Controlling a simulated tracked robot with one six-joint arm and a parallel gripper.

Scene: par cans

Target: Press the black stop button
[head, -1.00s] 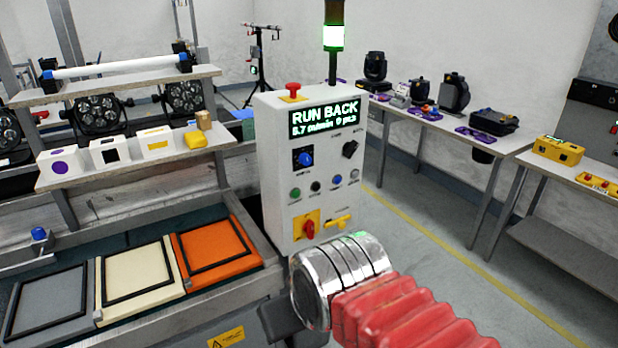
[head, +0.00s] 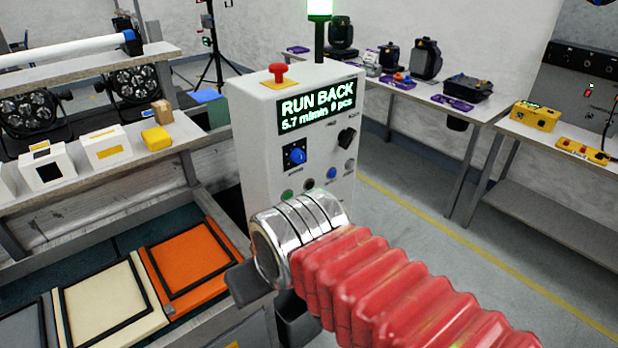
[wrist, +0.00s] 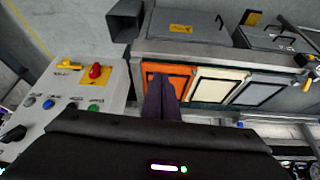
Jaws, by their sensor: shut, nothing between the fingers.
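The black stop button (head: 309,185) is on the front of the white control box (head: 245,150), between a green button (head: 287,195) and a blue button (head: 332,173). In the wrist view the black button (wrist: 72,106) shows at the left, next to the green button (wrist: 94,108). My gripper (wrist: 160,78) is shut and empty. It points over the panels, to the right of the control box in that view, and is apart from the button. In the head view my arm hides the gripper's tips and the lower part of the box.
A red mushroom button (head: 278,72) is on top of the box. An orange panel (head: 190,262) lies at the left.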

